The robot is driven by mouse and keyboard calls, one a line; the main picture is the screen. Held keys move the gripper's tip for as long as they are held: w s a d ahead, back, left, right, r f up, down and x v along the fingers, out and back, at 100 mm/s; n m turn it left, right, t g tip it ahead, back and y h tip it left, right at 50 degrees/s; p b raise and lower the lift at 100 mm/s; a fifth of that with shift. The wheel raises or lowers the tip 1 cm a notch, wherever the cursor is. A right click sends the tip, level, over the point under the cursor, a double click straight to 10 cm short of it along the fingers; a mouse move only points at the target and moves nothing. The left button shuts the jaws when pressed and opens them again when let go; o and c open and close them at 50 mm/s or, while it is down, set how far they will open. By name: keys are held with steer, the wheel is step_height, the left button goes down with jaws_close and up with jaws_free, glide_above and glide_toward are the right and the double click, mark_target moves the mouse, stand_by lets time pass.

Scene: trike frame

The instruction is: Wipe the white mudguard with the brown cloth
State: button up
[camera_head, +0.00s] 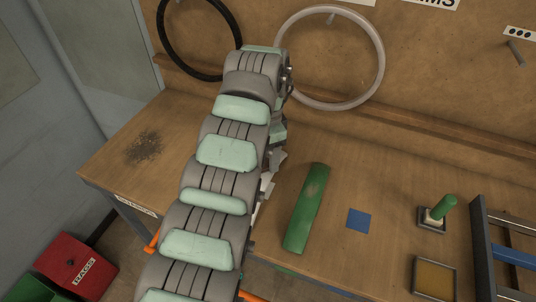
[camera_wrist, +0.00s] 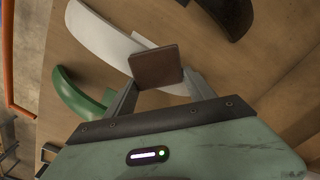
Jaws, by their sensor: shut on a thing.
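My gripper (camera_wrist: 160,80) is shut on the brown cloth (camera_wrist: 157,66), a flat square piece held between the fingertips in the wrist view. The white mudguard (camera_wrist: 102,38) is a long curved strip lying behind the cloth there, running from upper left down to the right. The cloth overlaps it in the picture and hides part of it; I cannot tell whether they touch. In the head view my arm covers the gripper and cloth, and most of the white mudguard.
A green mudguard (camera_head: 307,208) lies on the wooden bench (camera_head: 345,165), right of my arm. A dark mudguard (camera_wrist: 232,14) shows in the wrist view. A blue square (camera_head: 359,221), a green-handled tool (camera_head: 442,208) and a shallow tray (camera_head: 434,278) are farther right. A red RAGS bin (camera_head: 78,262) stands at lower left.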

steer(key=shift+w+d+r, duration=0.1)
steer(key=shift+w+d, duration=0.05)
steer(key=shift+w, duration=0.2)
steer(key=shift+s+r+p, duration=0.1)
steer(key=shift+r+p, duration=0.8)
steer(key=shift+r, duration=3.1)
